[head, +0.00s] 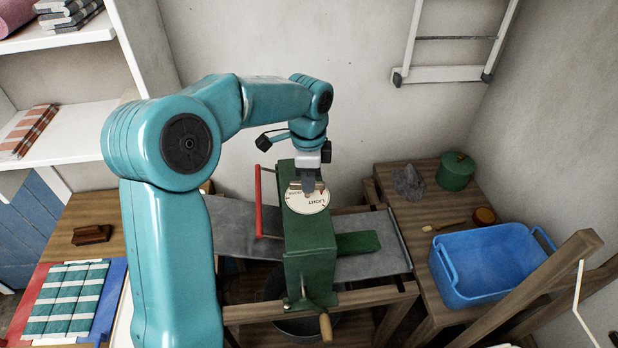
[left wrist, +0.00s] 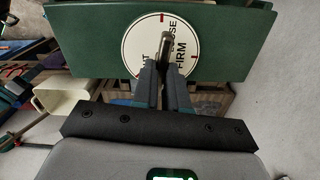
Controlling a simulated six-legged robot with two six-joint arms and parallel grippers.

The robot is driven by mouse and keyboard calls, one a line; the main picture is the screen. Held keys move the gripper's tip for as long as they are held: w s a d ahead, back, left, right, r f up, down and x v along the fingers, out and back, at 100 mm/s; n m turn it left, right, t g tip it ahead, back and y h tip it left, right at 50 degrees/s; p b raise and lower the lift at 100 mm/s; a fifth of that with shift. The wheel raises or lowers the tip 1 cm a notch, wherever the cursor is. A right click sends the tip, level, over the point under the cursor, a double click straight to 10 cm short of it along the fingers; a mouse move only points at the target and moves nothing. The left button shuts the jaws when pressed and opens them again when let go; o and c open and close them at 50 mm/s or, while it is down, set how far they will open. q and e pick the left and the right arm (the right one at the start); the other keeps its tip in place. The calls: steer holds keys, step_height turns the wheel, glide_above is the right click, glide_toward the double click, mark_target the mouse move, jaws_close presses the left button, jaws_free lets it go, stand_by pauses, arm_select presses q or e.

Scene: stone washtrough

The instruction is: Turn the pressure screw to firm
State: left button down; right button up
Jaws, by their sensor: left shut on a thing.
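The green wringer (head: 308,240) stands on a wooden frame in the middle of the head view. On its top is a white round dial (head: 306,203); "LIGHT" reads on it there. In the left wrist view the dial (left wrist: 140,52) shows red marks and the words "FIRM" at right and a partly covered word near the top. The metal handle of the pressure screw (left wrist: 165,42) stands over the dial's middle. My left gripper (head: 308,187) reaches down from above and is shut on this handle. Its fingers cover part of the dial and handle. My right gripper is not in view.
A red bar (head: 258,200) stands left of the wringer, and a crank with a wooden grip (head: 325,327) is at its front. A blue basin (head: 490,265) and green pot (head: 456,171) stand farther right.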

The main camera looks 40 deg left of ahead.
arm_select(q)
steer(key=n+b, duration=0.1)
steer(key=n, duration=0.4)
steer(key=shift+a+r, duration=0.1)
steer(key=shift+a, duration=0.05)
steer(key=n+b, duration=0.1)
steer(key=n, duration=0.9)
steer(key=shift+b, duration=0.3)
steer(key=n, duration=0.4)
steer(key=shift+n+b, duration=0.3)
